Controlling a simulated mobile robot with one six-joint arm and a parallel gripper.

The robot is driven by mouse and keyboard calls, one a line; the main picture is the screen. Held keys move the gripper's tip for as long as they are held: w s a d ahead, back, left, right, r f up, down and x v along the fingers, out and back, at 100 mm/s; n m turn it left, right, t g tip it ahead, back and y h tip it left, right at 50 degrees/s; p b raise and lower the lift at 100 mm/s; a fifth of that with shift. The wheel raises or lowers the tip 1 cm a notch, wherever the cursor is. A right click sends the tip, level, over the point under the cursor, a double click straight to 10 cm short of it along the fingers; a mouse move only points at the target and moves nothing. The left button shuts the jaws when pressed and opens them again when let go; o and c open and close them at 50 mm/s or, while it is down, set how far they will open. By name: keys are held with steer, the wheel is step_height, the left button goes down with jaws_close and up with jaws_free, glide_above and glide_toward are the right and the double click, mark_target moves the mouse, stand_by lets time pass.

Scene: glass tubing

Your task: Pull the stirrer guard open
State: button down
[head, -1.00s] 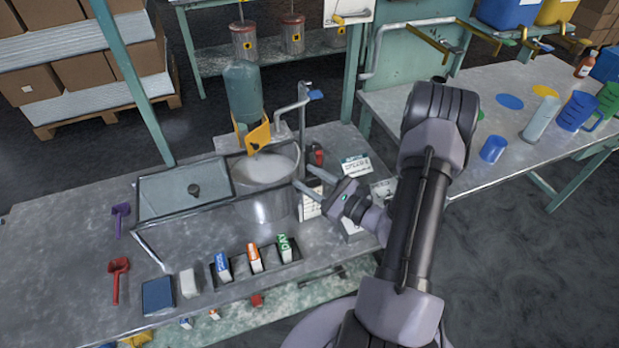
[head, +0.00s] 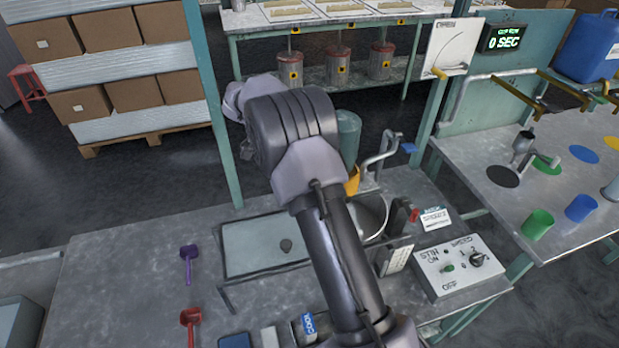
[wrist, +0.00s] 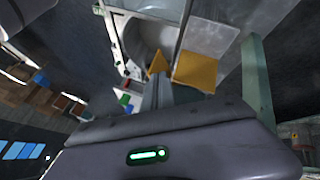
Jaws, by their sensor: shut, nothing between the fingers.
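The yellow stirrer guard (head: 352,180) is mostly hidden behind my arm in the head view. It sits below the green stirrer cylinder (head: 348,135), by the metal pot (head: 371,213). In the wrist view, a larger yellow plate (wrist: 195,70) and a smaller yellow piece (wrist: 157,62) show near the pot (wrist: 150,35). My gripper (wrist: 163,90) is shut and empty, its fingertips close to both yellow pieces. I cannot tell whether it touches them. My gripper is hidden behind my arm in the head view.
A lidded tray (head: 250,240) lies left of the pot. A control box (head: 455,268) with a switch and knob stands right of it. A bent metal pipe (head: 380,150) rises behind. Purple (head: 188,255) and red (head: 190,320) scoops lie on the left.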

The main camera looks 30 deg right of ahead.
steer(key=b+x, duration=0.3)
steer(key=x, duration=0.5)
steer(key=shift+f, duration=0.3)
steer(key=shift+s, duration=0.2)
